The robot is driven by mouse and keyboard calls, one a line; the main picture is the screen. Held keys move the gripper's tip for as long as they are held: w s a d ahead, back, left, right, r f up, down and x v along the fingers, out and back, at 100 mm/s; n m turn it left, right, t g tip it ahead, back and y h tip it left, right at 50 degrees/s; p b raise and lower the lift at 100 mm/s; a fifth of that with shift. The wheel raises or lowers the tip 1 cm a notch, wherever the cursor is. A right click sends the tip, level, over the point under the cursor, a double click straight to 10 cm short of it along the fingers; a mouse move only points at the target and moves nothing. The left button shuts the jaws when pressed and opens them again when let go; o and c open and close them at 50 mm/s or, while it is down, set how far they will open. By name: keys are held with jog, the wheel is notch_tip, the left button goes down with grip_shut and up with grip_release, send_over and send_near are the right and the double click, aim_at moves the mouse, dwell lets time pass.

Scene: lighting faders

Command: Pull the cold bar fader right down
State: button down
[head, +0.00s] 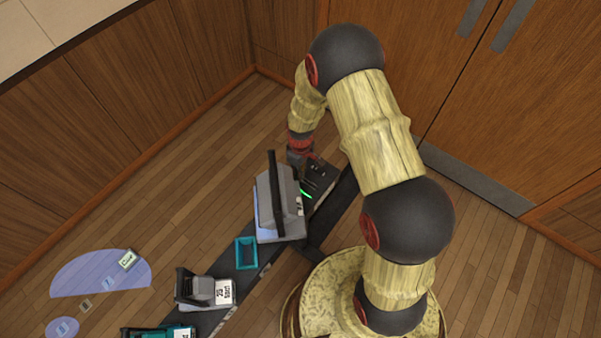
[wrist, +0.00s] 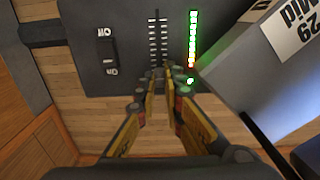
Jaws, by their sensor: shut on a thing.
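The dark fader panel (wrist: 92,62) fills the upper left of the wrist view. It has one slot with white tick marks (wrist: 157,40) and a lit strip (wrist: 193,40) beside it, mostly green and white with some yellow and red. My gripper (wrist: 158,84) is at the lower end of the slot as pictured, its fingers close together. It is shut on what I take to be the fader's knob; the fingertips hide the knob. In the head view the panel (head: 321,172) lies beside the large grey fixture, and my gripper (head: 299,158) is partly hidden there.
A rocker switch (wrist: 109,60) marked ON is on the panel. A grey fixture (head: 284,205) with a label stands close beside my gripper, also in the wrist view (wrist: 245,95). A teal bin (head: 246,253) and a smaller fixture (head: 197,288) are further along the bar.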

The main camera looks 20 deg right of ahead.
aim_at(317, 188)
jog(key=s+d, duration=0.1)
jog(key=s, duration=0.1)
jog(key=s+d, duration=0.1)
jog(key=s, duration=0.1)
jog(key=s+d+p, duration=0.1)
jog(key=s+d, duration=0.1)
jog(key=c, duration=2.2)
grip_release()
jog(key=shift+s+d, duration=0.1)
jog(key=shift+d, duration=0.05)
jog(key=shift+r, duration=0.15)
jog(key=shift+r, duration=0.3)
notch_tip(317, 188, up, 11)
